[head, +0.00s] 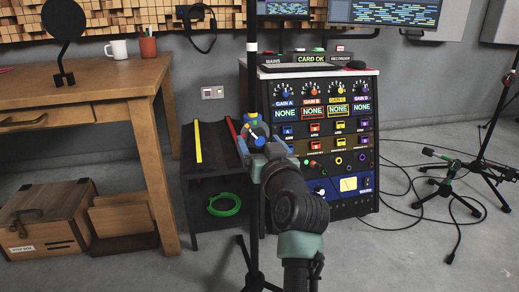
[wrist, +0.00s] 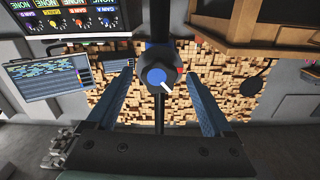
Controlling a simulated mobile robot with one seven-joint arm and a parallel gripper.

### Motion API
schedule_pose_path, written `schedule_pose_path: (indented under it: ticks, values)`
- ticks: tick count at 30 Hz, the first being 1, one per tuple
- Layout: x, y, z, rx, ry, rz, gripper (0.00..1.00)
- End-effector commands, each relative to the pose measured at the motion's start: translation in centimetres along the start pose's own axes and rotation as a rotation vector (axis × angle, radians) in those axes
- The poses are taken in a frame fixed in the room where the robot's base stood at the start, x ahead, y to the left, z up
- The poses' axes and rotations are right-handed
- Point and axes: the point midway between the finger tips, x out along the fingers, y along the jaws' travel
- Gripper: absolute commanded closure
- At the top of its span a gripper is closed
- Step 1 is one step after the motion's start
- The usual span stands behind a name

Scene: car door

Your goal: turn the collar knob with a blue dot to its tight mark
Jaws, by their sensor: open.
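The collar knob (wrist: 155,78) is a dark round collar with a blue dot and a white pointer, on a thin black upright stand (wrist: 158,25). In the wrist view the pointer slants down to the right. A small red mark (wrist: 181,70) shows at the collar's right side. My gripper (wrist: 159,76) is open, with one finger on each side of the knob and a gap visible at both sides. In the head view my gripper (head: 256,132) is at the stand's pole (head: 252,50) and partly hides the knob. I cannot make out a tight mark clearly.
An equipment rack (head: 320,130) stands close behind and right of my gripper. A dark shelf (head: 200,180) with a green cable (head: 224,204) is to the left, beside a wooden desk (head: 90,85). Cables and microphone stands (head: 445,185) occupy the right floor.

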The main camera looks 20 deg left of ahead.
Motion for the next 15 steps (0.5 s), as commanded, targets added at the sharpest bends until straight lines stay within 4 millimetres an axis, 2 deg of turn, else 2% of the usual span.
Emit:
schedule_pose_path:
  ticks: [11,15]
  values:
    - [0.53,0.02,-0.07,0.000,0.001,0.001,0.14]
    - [0.52,0.02,-0.07,0.000,0.001,0.001,0.38]
